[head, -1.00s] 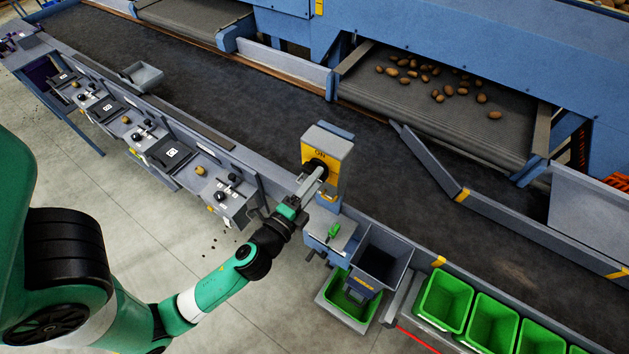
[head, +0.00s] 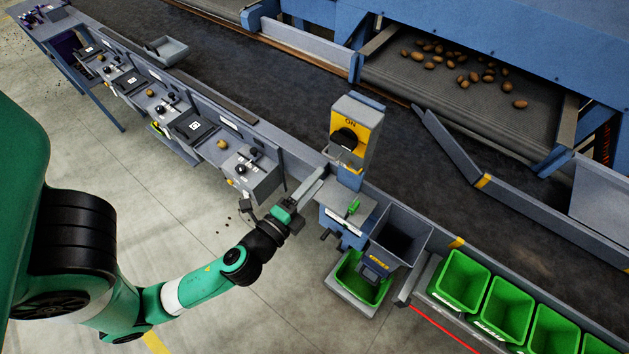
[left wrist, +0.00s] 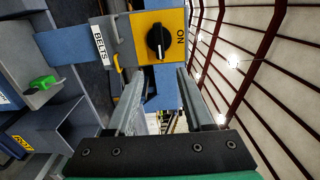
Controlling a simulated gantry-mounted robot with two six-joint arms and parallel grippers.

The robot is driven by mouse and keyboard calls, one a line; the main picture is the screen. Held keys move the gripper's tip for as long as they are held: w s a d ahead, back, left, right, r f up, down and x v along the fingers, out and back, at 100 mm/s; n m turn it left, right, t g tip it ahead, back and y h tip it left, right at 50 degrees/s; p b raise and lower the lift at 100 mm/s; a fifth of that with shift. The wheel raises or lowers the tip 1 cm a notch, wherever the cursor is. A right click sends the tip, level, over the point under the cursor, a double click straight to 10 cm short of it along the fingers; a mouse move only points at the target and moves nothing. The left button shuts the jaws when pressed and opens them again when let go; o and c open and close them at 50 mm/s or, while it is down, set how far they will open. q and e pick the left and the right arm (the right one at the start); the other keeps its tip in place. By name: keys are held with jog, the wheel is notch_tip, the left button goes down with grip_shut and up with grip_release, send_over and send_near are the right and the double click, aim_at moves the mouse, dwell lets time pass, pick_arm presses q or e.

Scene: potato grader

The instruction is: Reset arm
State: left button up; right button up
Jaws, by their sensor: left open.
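My left gripper (head: 333,166) is open and empty, just below and in front of the grey switch box (head: 359,112). The box has a yellow plate with a black rotary knob (head: 345,138) and the word ON. In the left wrist view the knob (left wrist: 159,41) sits ahead, beyond the two spread fingers (left wrist: 157,78), and a label reads BELTS. I see no contact between fingers and knob there. My right gripper is in neither view.
Several green crates (head: 458,270) line the lower right. Control stations (head: 195,128) run along the dark belt (head: 270,85). Potatoes (head: 461,78) lie on the far conveyor. Floor at lower left is clear.

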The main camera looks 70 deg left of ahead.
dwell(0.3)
pick_arm(q)
jog(key=w+d+r+n+t+y, duration=0.1)
jog(key=w+d+r+n+t, duration=0.15)
jog(key=w+r, duration=0.7)
jog(key=w+d+r+n+t+y, duration=0.1)
jog(key=w+r+n+t, duration=0.2)
jog(key=r, duration=1.4)
jog(key=s+d+r+n+t+h, duration=0.1)
jog(key=d+r+n+t+h, duration=0.1)
jog(key=d+r+h, duration=0.4)
jog(key=s+d+r+n+t+h, duration=0.1)
jog(key=d+r+t+h, duration=0.15)
jog(key=r, duration=0.65)
jog(key=s+d+r+n+t+h, duration=0.2)
jog(key=d+r+h, duration=0.2)
jog(key=r+h, duration=0.25)
notch_tip(320, 180, up, 14)
jog(key=y+p, duration=0.1)
jog(key=p, duration=1.3)
notch_tip(320, 180, down, 37)
jog(key=b, duration=3.7)
jog(key=shift+w+a, duration=0.25)
